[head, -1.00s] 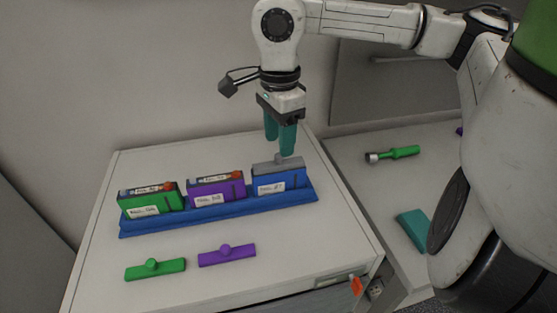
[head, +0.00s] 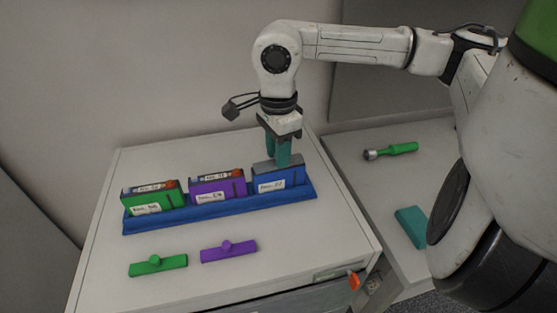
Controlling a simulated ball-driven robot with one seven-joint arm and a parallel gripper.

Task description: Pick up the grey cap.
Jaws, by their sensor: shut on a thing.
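The grey cap (head: 263,165) lies on top of the blue box (head: 283,181) at the right end of the blue rack (head: 215,209). My gripper (head: 281,161) has teal fingers and points straight down at the cap. The fingers are shut on the cap's knob, which they hide. The cap still appears seated on the blue box; I see no gap under it.
A green box (head: 150,199) and a purple box (head: 217,188) stand uncapped in the rack. A green cap (head: 158,264) and a purple cap (head: 228,251) lie in front. A green-handled tool (head: 398,149) and a teal block (head: 412,224) lie on the right surface.

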